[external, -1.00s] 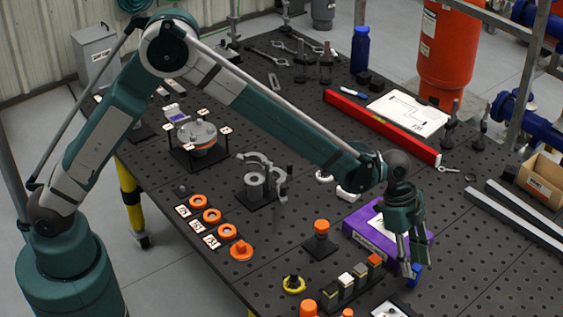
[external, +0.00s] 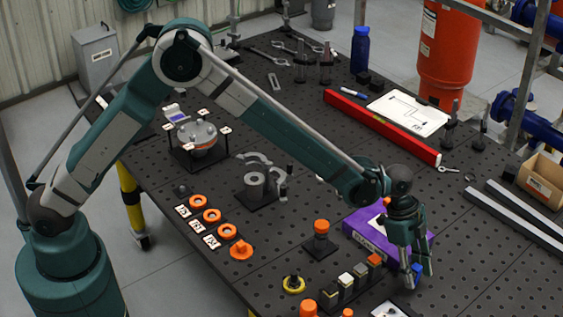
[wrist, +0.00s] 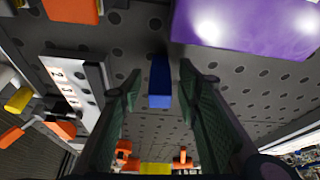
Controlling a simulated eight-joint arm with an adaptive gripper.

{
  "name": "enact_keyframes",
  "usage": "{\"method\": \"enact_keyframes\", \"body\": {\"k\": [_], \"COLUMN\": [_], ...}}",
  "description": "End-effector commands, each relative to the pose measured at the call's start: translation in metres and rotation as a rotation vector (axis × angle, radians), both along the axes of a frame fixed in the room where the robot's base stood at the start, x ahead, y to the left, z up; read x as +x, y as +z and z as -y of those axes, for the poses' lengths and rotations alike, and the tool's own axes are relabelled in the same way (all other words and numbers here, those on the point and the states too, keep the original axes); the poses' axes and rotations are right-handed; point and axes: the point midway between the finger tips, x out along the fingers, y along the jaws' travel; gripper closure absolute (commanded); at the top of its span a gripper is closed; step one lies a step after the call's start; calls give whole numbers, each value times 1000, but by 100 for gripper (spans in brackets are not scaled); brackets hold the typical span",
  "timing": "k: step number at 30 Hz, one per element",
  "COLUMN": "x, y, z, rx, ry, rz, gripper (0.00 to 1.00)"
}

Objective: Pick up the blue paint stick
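The blue paint stick (wrist: 159,82) shows in the wrist view as a short blue block between my fingers, with a gap on each side. In the external view only a small blue part of it (external: 417,269) shows, mostly hidden by my fingers. My gripper (external: 418,277) points down over the perforated table, in front of the purple box. In the wrist view my gripper (wrist: 160,75) is open, one finger on each side of the stick. I cannot tell how far the fingertips are above the table.
A purple box (external: 361,231) stands close behind my gripper, and also shows in the wrist view (wrist: 245,30). To the left is a rack of several coloured blocks (external: 347,293) and an orange-capped part (external: 321,228). The table right of my gripper is clear up to grey bars (external: 500,215).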

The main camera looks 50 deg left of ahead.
Motion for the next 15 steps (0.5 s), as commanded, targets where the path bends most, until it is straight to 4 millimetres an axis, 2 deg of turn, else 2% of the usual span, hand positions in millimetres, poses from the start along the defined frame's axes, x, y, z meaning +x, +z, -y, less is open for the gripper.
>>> {"method": "enact_keyframes", "body": {"k": [2,9,15], "x": [0,0,0], "y": [0,0,0], "z": [0,0,0], "rx": [0,0,0], "ry": [0,0,0], "rz": [0,0,0], "gripper": [66,96,96]}}
